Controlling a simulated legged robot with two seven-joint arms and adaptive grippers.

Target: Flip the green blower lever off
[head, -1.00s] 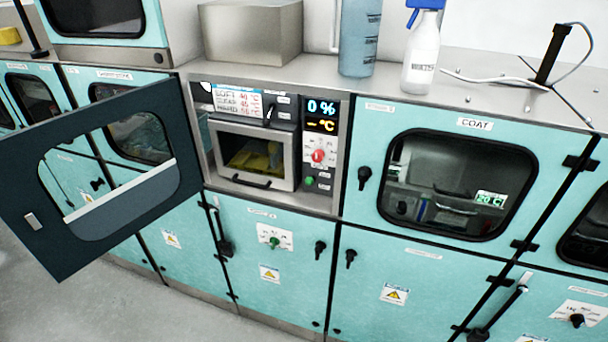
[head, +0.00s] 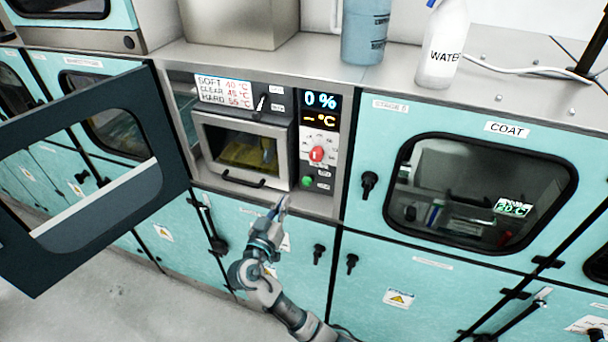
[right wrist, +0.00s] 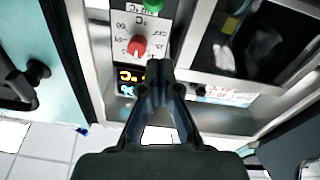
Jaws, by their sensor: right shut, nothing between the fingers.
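A green control (head: 307,182) sits low on the panel right of the small oven window, below a red knob (head: 317,154). In the right wrist view the green control (right wrist: 152,5) is cut by the top edge, with the red knob (right wrist: 137,45) below it. My right gripper (head: 281,203) is shut and empty, just below and left of the green control in the head view, apparently apart from it. In the right wrist view its fingertips (right wrist: 160,68) show near the red knob. Whether the green control is on or off is too small to tell. My left gripper is out of view.
A large dark-framed door (head: 170,195) stands open at the left. The small oven door (head: 240,150) is shut, with a handle in front. A black knob (head: 369,183) sits on the COAT cabinet. A bottle (head: 443,45) stands on top.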

